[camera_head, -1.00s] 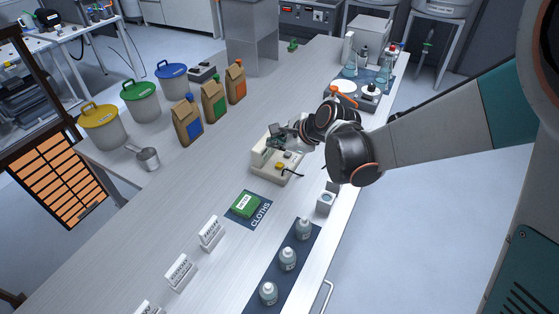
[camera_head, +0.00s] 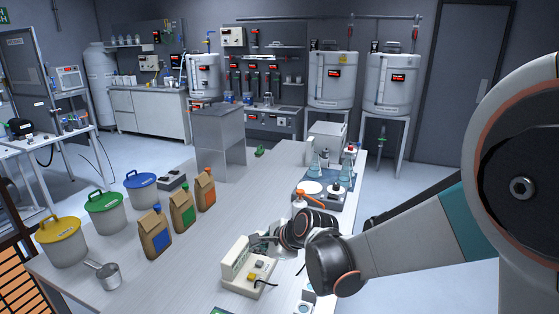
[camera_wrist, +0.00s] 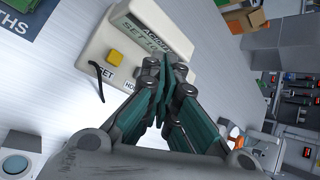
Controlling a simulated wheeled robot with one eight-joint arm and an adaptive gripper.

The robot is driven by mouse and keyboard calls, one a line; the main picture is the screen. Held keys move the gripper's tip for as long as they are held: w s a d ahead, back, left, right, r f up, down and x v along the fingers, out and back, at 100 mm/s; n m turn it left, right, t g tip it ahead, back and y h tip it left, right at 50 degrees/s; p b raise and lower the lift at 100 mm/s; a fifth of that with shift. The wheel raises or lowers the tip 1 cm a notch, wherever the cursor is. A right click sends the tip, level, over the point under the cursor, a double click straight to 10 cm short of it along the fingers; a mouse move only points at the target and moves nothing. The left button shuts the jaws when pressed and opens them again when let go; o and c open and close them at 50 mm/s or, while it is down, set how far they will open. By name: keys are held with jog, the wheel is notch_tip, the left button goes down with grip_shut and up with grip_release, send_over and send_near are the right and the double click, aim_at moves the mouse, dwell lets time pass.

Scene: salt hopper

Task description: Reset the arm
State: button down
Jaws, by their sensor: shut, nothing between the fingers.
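My gripper (camera_wrist: 163,88) is shut and empty in the wrist view, its teal-lined fingers meeting at the tips. Its tips are close over a cream-coloured device (camera_wrist: 155,35) with a label panel, a yellow button (camera_wrist: 114,59) and a dark cable or lever. I cannot tell whether they touch it. In the head view my gripper (camera_head: 254,240) is at the right side of the device (camera_head: 236,265), partly hidden by my wrist. My arm reaches in from the right over the bench edge.
Lidded bins, yellow (camera_head: 63,243), green (camera_head: 106,215) and blue (camera_head: 142,193), stand at the left with a metal scoop (camera_head: 104,272). Brown bags (camera_head: 155,234) stand beside them. A stirrer or scale (camera_head: 337,195) and flasks (camera_head: 318,168) are behind my wrist. The bench middle (camera_head: 240,205) is clear.

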jog(key=s+d+r+n+t+h, duration=0.1)
jog(key=s+d+r+n, duration=0.25)
jog(key=d, duration=0.35)
jog(key=s+d+r+n+h, duration=0.2)
jog(key=s+d+r+n, duration=0.1)
jog(key=s+d+r, duration=0.3)
jog(key=s+d+f+n+h, duration=0.1)
jog(key=s+d+n+h, duration=0.2)
jog(key=s+d+n, duration=0.7)
jog(key=s+d, duration=0.3)
jog(key=s, duration=0.2)
jog(key=shift+s+d+h+b, duration=0.25)
jog(key=shift+h+b, duration=0.05)
jog(key=shift+b, duration=0.1)
jog(key=c, duration=2.3)
grip_release()
jog(key=shift+f, duration=0.1)
